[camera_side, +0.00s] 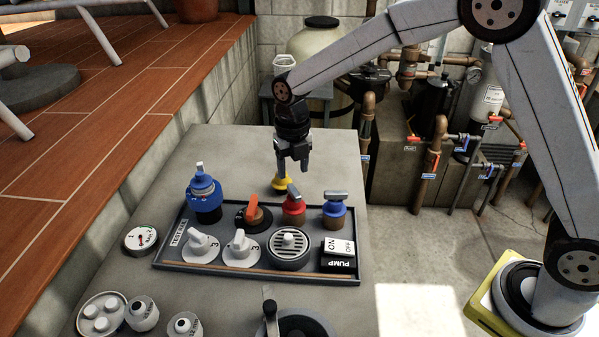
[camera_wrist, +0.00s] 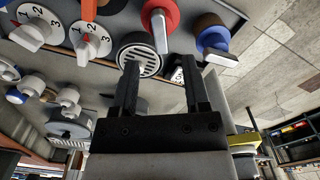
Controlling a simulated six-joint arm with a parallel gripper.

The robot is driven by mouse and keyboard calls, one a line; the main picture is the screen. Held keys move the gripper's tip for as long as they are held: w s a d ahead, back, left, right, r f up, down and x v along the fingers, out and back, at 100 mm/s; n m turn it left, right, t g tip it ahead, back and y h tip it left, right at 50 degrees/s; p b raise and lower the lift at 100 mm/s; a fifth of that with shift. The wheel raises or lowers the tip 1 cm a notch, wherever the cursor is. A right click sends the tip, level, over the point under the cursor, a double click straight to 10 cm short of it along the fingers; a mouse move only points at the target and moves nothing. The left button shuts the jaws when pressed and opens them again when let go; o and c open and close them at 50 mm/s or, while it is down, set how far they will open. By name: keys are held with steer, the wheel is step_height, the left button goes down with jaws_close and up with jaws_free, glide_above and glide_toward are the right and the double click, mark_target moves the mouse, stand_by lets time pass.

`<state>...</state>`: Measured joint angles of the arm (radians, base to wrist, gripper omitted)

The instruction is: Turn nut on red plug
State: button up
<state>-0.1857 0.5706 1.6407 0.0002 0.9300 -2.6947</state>
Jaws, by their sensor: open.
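The red plug (camera_side: 294,208) stands upright on the tray, between an orange-handled valve and a blue plug. A grey, bar-shaped piece (camera_side: 294,191) sits on its top; I cannot tell whether this is the nut. In the wrist view the red plug (camera_wrist: 170,14) is at the top, beyond my fingertips, with the grey bar (camera_wrist: 160,32) across it. My gripper (camera_side: 292,167) points down, open and empty, apart from the red plug and appearing above and behind it in the side view. Its two fingers (camera_wrist: 159,62) show in the wrist view with nothing held between them.
The dark tray (camera_side: 260,273) also carries a tall blue fitting (camera_side: 205,194), the orange-handled valve (camera_side: 253,211), the blue plug (camera_side: 334,212), white numbered knobs (camera_side: 240,247), a round grille (camera_side: 289,252) and a pump switch (camera_side: 338,253). A yellow piece (camera_side: 281,183) stands behind the tray.

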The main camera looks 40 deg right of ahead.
mark_target(294, 190)
steer(key=shift+f, duration=2.95)
jaws_close()
